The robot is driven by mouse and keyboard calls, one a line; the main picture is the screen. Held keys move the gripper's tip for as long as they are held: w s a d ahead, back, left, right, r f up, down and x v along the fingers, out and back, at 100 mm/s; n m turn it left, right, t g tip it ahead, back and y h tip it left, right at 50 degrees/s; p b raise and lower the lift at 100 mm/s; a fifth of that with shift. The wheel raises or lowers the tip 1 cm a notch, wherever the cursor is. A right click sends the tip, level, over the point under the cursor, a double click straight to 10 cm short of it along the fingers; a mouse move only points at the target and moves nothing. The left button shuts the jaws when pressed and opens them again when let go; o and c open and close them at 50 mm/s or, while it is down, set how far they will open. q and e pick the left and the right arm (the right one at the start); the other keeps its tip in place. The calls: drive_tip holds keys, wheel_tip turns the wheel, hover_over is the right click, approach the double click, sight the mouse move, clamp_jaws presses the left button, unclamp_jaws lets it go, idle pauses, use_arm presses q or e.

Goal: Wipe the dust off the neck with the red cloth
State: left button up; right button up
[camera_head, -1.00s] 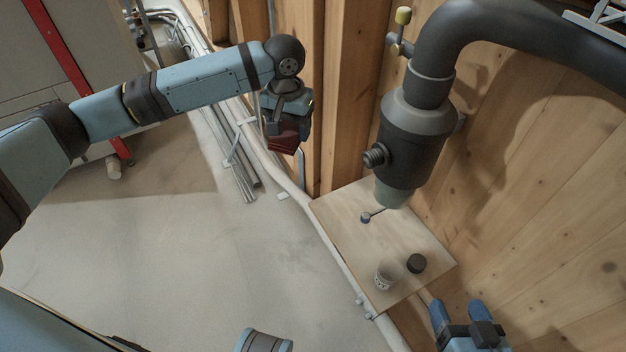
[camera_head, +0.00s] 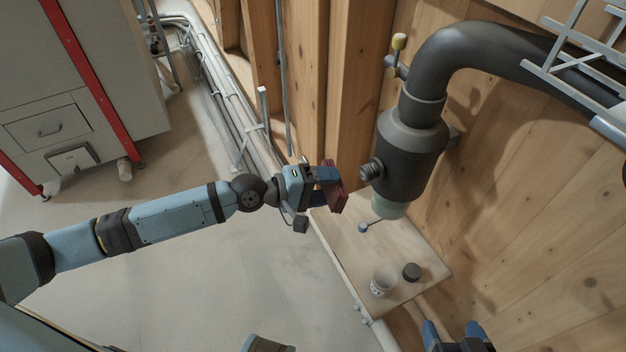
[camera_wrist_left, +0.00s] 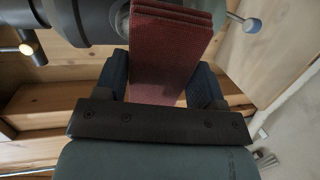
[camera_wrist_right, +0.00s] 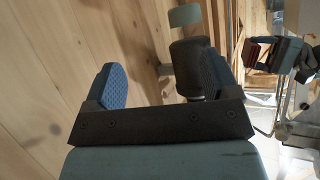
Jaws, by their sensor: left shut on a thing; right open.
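The neck (camera_head: 372,170) is the short, dark, ridged stub on the left side of the grey mixer body (camera_head: 412,150). I cannot make out dust on it. The red cloth (camera_head: 341,199) is a folded pad held in my left gripper (camera_head: 330,186), just left of and slightly below the neck, apparently with a small gap. In the left wrist view the cloth (camera_wrist_left: 170,50) stands between the blue fingers, with dark mixer parts behind it, and hides part of them. My right gripper (camera_head: 456,336) is open and empty at the bottom edge, below the board; it also shows in the right wrist view (camera_wrist_right: 155,80).
A blue-tipped thin rod (camera_head: 363,228) is beneath the mixer. A yellow-topped valve (camera_head: 398,42) sits above the neck. Wooden walls stand behind; open floor lies left.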

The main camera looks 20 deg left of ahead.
use_arm(q)
drive_tip(key=shift+w+d+r+n+t+p, duration=0.1)
drive_tip(key=shift+w+r+n+t+p, duration=0.2)
drive_tip(key=shift+t, duration=0.35)
drive_tip(key=shift+s+d+r+n+t+p, duration=0.15)
drive_tip(key=shift+r+n+t, duration=0.2)
drive_tip(key=shift+t, duration=0.25)
drive_tip(key=shift+w+d+r+n+t+p, duration=0.15)
drive_tip(key=shift+w+r+n+t, duration=0.15)
drive_tip(key=shift+t, duration=0.35)
drive_tip(key=shift+x, duration=1.05)
use_arm(e)
drive_tip(key=shift+s+d+f+g, duration=0.15)
drive_tip(key=shift+d+f+g, duration=0.1)
drive_tip(key=shift+d+g, duration=0.05)
use_arm(q)
drive_tip(key=shift+x, duration=0.95)
use_arm(e)
drive_tip(key=shift+r, duration=0.15)
